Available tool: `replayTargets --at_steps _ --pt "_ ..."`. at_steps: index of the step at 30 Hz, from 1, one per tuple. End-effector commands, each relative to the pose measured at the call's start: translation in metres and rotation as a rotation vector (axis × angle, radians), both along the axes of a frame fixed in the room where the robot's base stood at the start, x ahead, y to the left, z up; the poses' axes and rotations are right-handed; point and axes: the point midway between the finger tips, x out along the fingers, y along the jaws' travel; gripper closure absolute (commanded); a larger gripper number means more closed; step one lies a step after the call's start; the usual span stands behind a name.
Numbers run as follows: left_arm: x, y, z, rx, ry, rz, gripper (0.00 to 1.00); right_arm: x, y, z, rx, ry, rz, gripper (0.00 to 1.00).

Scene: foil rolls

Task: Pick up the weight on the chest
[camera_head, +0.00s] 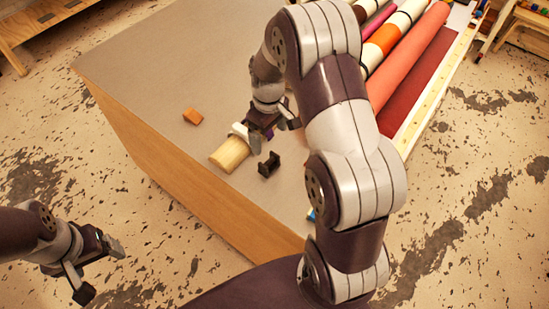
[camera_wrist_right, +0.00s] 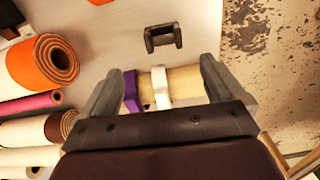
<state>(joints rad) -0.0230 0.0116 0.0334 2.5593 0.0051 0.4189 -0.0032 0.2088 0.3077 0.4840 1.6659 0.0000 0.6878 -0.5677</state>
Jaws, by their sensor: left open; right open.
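The chest (camera_head: 150,60) has a grey top and wooden sides. A small dark U-shaped piece (camera_head: 270,165), which looks like the weight, sits on its top near the front edge. In the right wrist view the dark piece (camera_wrist_right: 163,42) lies beyond my fingertips, apart from them. My right gripper (camera_head: 266,138) is open above the chest top, partly hidden by its own arm; its two fingers show in the wrist view (camera_wrist_right: 160,85). A pale wooden piece (camera_head: 229,154) lies beside it. My left gripper (camera_head: 100,271) is open and empty, off the chest at lower left.
An orange block (camera_head: 193,116) lies on the chest top. White (camera_wrist_right: 161,88) and purple (camera_wrist_right: 132,91) pieces show between my right fingers. Several rolls, including a salmon one (camera_head: 410,55), lie at the right. The chest's back left is clear.

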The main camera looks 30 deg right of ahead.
Motion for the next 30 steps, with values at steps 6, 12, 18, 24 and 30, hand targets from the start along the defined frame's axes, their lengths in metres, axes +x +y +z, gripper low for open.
replayTargets --at_steps 6,12,18,24,30 --pt "0.000 0.000 0.014 0.000 0.000 0.000 0.19 -0.001 0.000 -0.045 0.000 0.002 0.000 0.04" --pt "0.000 0.000 0.028 0.000 0.001 0.000 0.19 -0.003 0.002 -0.069 0.000 0.002 0.000 0.04" --pt "0.000 0.000 0.039 0.000 0.000 0.000 0.19 -0.003 0.003 -0.104 -0.001 -0.001 -0.001 0.04" --pt "0.000 0.000 0.038 0.000 0.000 0.000 0.19 -0.003 0.003 -0.110 -0.001 -0.004 -0.001 0.04" --pt "0.000 0.000 0.038 0.000 0.000 0.000 0.19 -0.003 0.003 -0.110 -0.001 -0.004 -0.001 0.53"
